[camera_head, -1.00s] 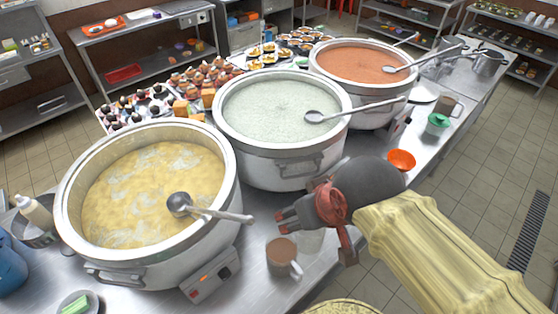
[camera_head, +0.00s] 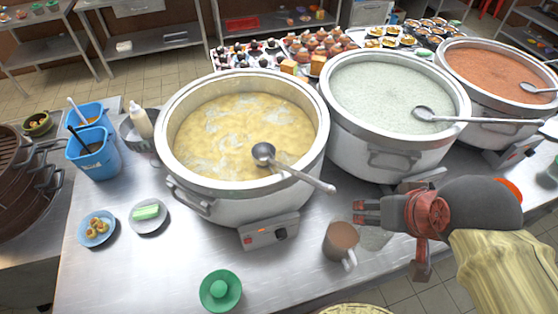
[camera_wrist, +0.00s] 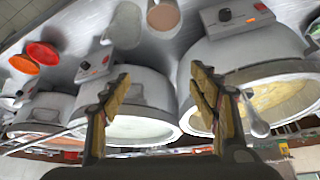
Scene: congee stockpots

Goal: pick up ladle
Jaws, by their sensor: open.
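A ladle (camera_head: 264,154) with a grey bowl rests in the near pot of yellow congee (camera_head: 240,125), its handle reaching over the rim towards the right front. A second ladle (camera_head: 427,114) lies across the middle pot of pale congee (camera_head: 390,95). A third ladle (camera_head: 532,88) shows at the red pot (camera_head: 490,75), cut by the picture edge. My gripper (camera_head: 368,213) is open and empty in front of the pots, right of the first ladle's handle end and apart from it. The wrist view shows my gripper's fingers (camera_wrist: 160,82) spread, with a ladle (camera_wrist: 254,118) right of them.
A brown cup (camera_head: 341,241) stands just below and left of my gripper. An orange bowl (camera_head: 511,188) is partly hidden behind my arm.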

